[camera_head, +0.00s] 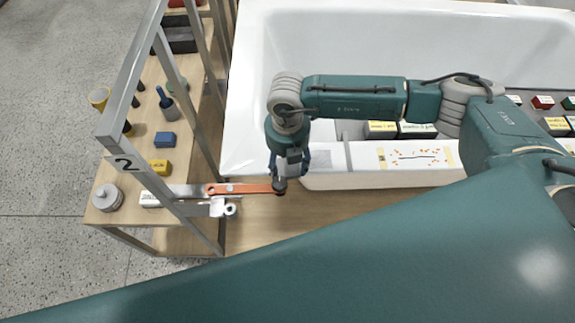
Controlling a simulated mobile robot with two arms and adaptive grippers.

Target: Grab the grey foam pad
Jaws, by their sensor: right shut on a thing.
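My right gripper (280,183) points down beside the near end of the bathtub, over the wooden shelf. It is shut on the right end of a flat orange-handled tool (240,188), whose pale part reaches left to the rack. I cannot tell for sure which thing is the grey foam pad. A dark grey block (181,41) lies at the back of the wooden shelf, left of the tub. A flat light grey patch (319,158) shows on the tub's near ledge, just right of the gripper. My left gripper is not in view.
A metal rack frame (128,80) with a "2" label stands at the left. Its shelf holds a blue block (165,139), a yellow block (160,167) and a round metal weight (107,197). The white bathtub (400,40) fills the back. My teal arm covers the bottom right.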

